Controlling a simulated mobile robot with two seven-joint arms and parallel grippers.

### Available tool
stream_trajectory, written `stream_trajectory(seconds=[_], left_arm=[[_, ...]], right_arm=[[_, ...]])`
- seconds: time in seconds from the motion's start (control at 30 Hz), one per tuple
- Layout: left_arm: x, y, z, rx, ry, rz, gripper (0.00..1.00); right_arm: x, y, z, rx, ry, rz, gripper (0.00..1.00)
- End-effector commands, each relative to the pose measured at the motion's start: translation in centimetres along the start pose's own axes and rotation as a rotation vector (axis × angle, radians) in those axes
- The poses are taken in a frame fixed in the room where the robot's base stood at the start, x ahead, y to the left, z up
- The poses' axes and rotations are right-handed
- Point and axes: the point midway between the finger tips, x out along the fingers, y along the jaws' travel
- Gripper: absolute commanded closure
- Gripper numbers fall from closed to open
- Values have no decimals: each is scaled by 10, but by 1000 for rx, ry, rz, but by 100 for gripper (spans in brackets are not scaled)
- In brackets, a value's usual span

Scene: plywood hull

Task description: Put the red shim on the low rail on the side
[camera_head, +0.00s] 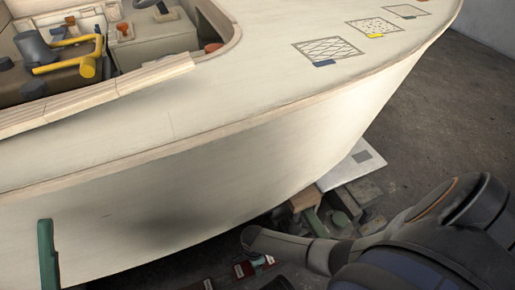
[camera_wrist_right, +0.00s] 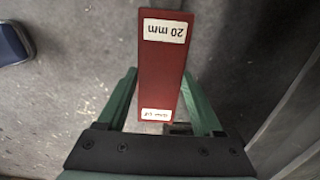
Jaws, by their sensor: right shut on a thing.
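The red shim (camera_wrist_right: 163,75) is a long red block with a "20 mm" label at its far end and a smaller label near the palm. My right gripper (camera_wrist_right: 160,90) has green fingers on either side of the shim and is shut on it. In the head view my right arm comes in from the right, and the shim (camera_head: 256,266) shows small and partly hidden below its wrist, low beside the hull (camera_head: 230,165). I cannot make out the low rail for certain. My left gripper is not in view.
A green upright post (camera_head: 46,255) stands against the hull at lower left. Blocks and boxes (camera_head: 345,203) clutter the floor under the hull, beside a white panel (camera_head: 352,165). Another red piece (camera_head: 208,284) lies at the bottom edge. Open floor (camera_head: 445,110) lies to the right.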

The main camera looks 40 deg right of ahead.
Motion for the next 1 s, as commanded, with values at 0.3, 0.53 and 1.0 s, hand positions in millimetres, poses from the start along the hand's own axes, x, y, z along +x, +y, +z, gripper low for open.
stream_trajectory(seconds=[0.3, 0.53, 1.0], left_arm=[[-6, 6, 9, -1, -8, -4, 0], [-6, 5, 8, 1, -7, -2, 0], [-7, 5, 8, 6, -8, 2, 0]], right_arm=[[10, 1, 5, 2, 0, -1, 90], [13, 1, 5, 2, -1, -1, 27], [13, 1, 4, 2, 0, -1, 2]])
